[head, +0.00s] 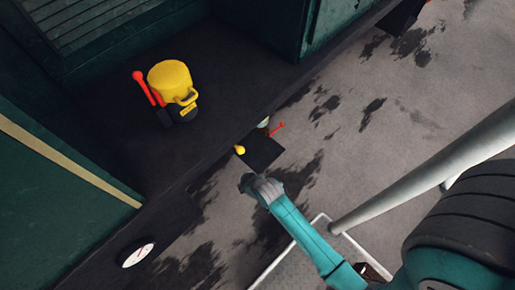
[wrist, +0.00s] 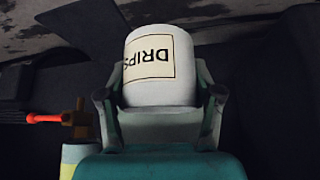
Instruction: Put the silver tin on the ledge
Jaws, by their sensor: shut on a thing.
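A pale grey-white tin (wrist: 160,65) with a cream label reading "DRIPS", upside down in the picture, sits between the fingers of my gripper (wrist: 160,100) in the wrist view. The gripper is shut on it. In the head view my gripper (head: 250,183) is beside a small dark panel (head: 262,153), and I cannot make out the tin in it there. A long dark surface with a straight edge (head: 200,165) runs along the green walls. I cannot tell for sure which part is the ledge.
A yellow bucket-like thing (head: 170,75) and a red-handled item (head: 141,80) stand on the dark surface. A small yellow thing (head: 240,150) and a red handle (head: 277,128) are near the panel. A white dial (head: 138,252) is lower left. A pale pole (head: 420,172) crosses the right.

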